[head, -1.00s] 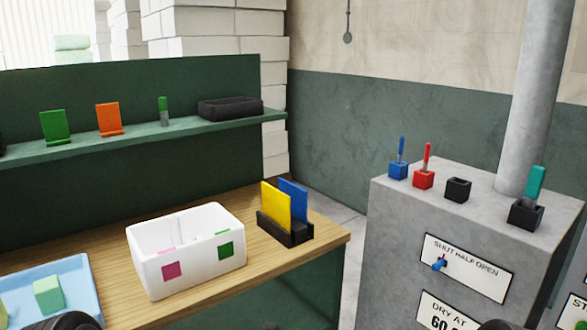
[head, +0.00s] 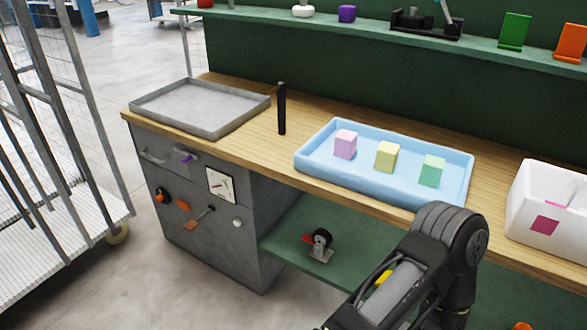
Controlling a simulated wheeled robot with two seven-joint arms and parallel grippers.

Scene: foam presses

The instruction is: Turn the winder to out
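No part is labelled as the winder, so I cannot tell for sure which one it is. A grey cabinet (head: 262,225) under the left end of the bench carries several controls. Among them are a lever with a brown grip (head: 202,217), a black and orange knob (head: 162,196), a small white knob (head: 237,223) and a white dial panel (head: 221,185). A small device with a black wheel and red part (head: 320,240) stands on the green lower shelf. Part of my own arm shows at bottom right. Neither gripper shows.
On the wooden bench (head: 225,148) are a grey tray (head: 258,106), a black upright post (head: 282,110), a blue tray (head: 400,196) with pink, yellow and green blocks, and a white bin (head: 548,232). A wire cage cart (head: 60,230) stands left. Floor before the cabinet is clear.

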